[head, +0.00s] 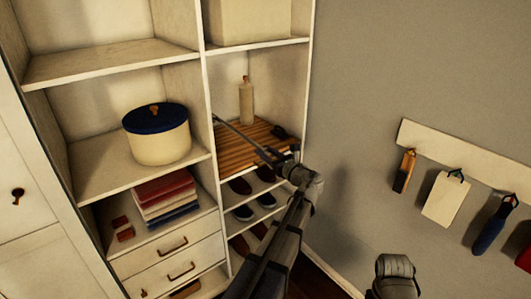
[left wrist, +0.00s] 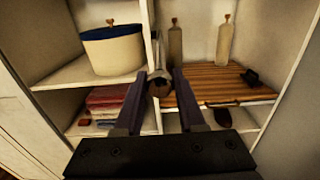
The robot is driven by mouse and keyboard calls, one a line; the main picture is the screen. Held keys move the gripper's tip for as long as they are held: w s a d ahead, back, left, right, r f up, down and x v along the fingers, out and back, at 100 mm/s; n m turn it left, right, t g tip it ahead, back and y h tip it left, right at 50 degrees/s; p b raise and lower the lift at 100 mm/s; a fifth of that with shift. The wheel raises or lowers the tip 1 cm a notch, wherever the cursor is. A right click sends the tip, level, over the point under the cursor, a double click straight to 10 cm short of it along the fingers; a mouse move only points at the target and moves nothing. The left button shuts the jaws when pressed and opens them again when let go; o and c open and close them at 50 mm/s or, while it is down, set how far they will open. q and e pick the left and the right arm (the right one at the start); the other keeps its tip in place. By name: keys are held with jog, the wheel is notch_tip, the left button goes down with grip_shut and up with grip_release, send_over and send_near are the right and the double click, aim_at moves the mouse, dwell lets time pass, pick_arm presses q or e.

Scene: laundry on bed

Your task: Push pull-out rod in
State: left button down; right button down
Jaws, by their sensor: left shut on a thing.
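The pull-out rod (head: 237,136) is a thin grey bar that sticks out of the closet at the upright divider, above the slatted wooden shelf. My left gripper (head: 277,159) is at the rod's outer end. In the left wrist view the rod (left wrist: 158,64) runs away from me, and its round end lies between the two dark fingers of my left gripper (left wrist: 160,88). The fingers are shut on it. The rod's far end cannot be made out clearly. My right gripper is not in view; only a grey part of mine shows at the bottom right.
A cream pot with a blue lid (head: 158,140) and folded cloths (head: 166,195) are in the left compartment. A bottle (head: 246,102) stands on the slatted shelf (head: 238,150), with shoes (head: 243,213) below. Tools hang from a wall rail (head: 465,160) at the right.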

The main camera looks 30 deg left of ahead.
aim_at(226, 123)
pick_arm(q)
jog(key=x, duration=2.6)
jog(key=c, duration=0.5)
grip_release()
jog(key=shift+v, duration=3.9)
